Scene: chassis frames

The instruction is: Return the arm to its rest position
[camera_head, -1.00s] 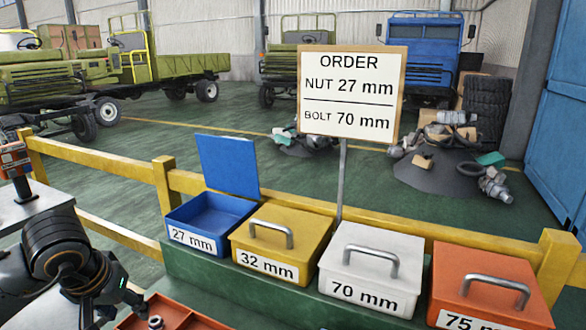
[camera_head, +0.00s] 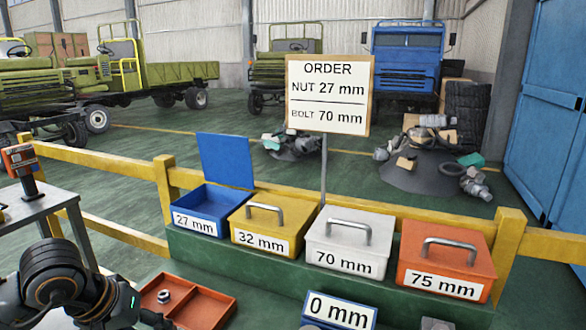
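My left arm (camera_head: 65,285) comes in at the lower left. Its gripper (camera_head: 152,319) is at the bottom edge, just in front of the orange two-compartment tray (camera_head: 233,305); its fingers are partly cut off and too dark to read. A metal nut (camera_head: 163,296) lies in the tray's left compartment, apart from the gripper. The right compartment looks empty. The blue 27 mm box (camera_head: 196,222) stands with its lid (camera_head: 225,160) up. The order sign (camera_head: 328,95) reads nut 27 mm, bolt 70 mm.
The yellow 32 mm (camera_head: 262,240), white 70 mm (camera_head: 346,262) and orange 75 mm (camera_head: 442,284) boxes are closed on a green ledge. A blue-framed 0 mm label (camera_head: 341,312) is at the bottom. A yellow rail (camera_head: 110,160) runs behind. A grey table (camera_head: 40,208) stands left.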

